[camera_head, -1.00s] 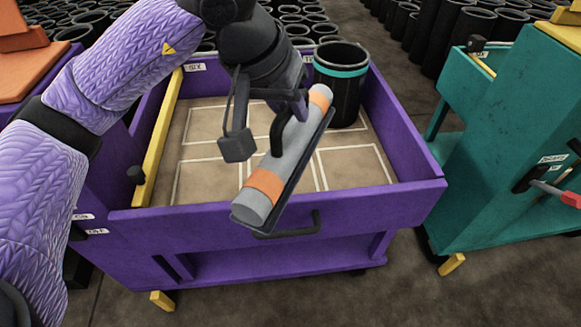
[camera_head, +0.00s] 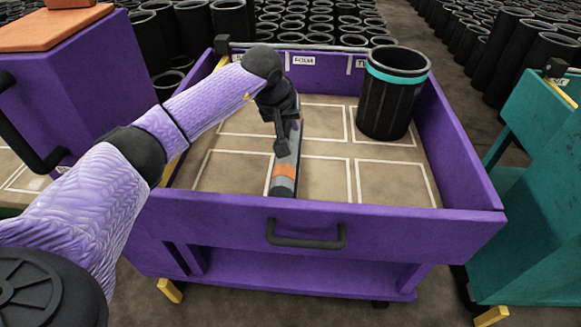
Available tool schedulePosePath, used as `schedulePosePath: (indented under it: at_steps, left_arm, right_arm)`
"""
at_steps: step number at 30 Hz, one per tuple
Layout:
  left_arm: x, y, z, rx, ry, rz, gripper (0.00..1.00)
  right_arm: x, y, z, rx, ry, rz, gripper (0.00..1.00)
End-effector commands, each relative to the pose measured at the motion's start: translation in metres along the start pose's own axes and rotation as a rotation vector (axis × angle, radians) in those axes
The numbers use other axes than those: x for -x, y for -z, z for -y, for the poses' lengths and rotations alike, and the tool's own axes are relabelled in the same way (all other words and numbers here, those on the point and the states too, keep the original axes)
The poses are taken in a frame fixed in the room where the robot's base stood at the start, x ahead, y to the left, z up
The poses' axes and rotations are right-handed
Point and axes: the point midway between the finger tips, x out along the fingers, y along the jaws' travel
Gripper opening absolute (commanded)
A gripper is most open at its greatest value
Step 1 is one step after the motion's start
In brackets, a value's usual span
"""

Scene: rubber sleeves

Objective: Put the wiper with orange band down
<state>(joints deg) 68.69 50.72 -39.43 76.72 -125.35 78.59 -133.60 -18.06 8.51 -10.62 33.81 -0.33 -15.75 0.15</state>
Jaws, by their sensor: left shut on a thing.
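The wiper with orange band (camera_head: 284,171) is a grey cylinder-like body with an orange band near its front end. It is over the floor of the purple cart's tray (camera_head: 325,211), left of the middle, pointing toward the front wall. My left gripper (camera_head: 283,130) is shut on it from above, and the arm and hand hide its far part. I cannot tell whether the wiper touches the tray floor. My right gripper is not in view.
A black sleeve with a teal band (camera_head: 390,105) stands upright in the tray's back right. White outlined squares on the tray floor (camera_head: 395,180) are bare at the front right. A teal cart (camera_head: 540,190) stands at right. Many black sleeves (camera_head: 310,30) fill the background.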

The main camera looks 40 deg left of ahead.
Motion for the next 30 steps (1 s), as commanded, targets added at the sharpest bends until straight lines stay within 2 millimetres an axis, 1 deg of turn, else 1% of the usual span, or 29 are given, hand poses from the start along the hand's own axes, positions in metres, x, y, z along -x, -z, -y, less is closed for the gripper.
schedulePosePath:
  at_steps: [1, 5, 6, 7, 9, 12, 14, 19, 25, 26, 27, 29, 30]
  left_arm:
    - [-0.020, -0.009, 0.004, -0.001, 0.005, 0.008, 0.00]
    - [-0.056, -0.024, 0.012, -0.001, 0.006, 0.011, 0.00]
    - [-0.066, -0.028, 0.014, -0.001, 0.006, 0.011, 0.00]
    - [-0.065, -0.028, 0.014, -0.001, 0.004, 0.008, 0.00]
    - [-0.070, -0.030, 0.015, -0.001, 0.002, 0.006, 0.00]
    - [-0.074, -0.032, 0.015, -0.001, 0.000, 0.003, 0.00]
    - [-0.074, -0.031, 0.015, -0.001, -0.001, 0.002, 0.00]
    - [-0.072, -0.031, 0.015, -0.001, -0.002, 0.000, 0.00]
    - [-0.076, -0.032, 0.016, -0.001, -0.001, 0.001, 0.00]
    - [-0.076, -0.032, 0.016, -0.001, -0.001, 0.002, 0.27]
    - [-0.075, -0.032, 0.016, -0.001, -0.001, 0.002, 0.36]
    - [-0.075, -0.032, 0.016, -0.001, -0.001, 0.002, 0.48]
    - [-0.075, -0.032, 0.016, -0.001, -0.001, 0.002, 0.57]
  right_arm:
    - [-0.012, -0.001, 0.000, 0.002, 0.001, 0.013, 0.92]
    - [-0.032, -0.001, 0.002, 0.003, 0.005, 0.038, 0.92]
    - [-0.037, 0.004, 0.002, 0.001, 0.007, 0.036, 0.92]
    - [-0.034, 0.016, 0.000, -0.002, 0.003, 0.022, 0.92]
    - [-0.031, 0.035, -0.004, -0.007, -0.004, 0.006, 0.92]
    - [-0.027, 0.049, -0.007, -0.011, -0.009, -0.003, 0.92]
    - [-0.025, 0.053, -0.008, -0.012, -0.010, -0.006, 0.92]
    - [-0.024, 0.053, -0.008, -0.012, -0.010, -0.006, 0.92]
    - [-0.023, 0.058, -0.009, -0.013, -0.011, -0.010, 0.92]
    - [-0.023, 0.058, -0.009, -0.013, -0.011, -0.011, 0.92]
    - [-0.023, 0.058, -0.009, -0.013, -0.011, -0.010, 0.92]
    - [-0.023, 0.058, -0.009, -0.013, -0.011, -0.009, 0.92]
    - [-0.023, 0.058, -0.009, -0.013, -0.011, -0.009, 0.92]
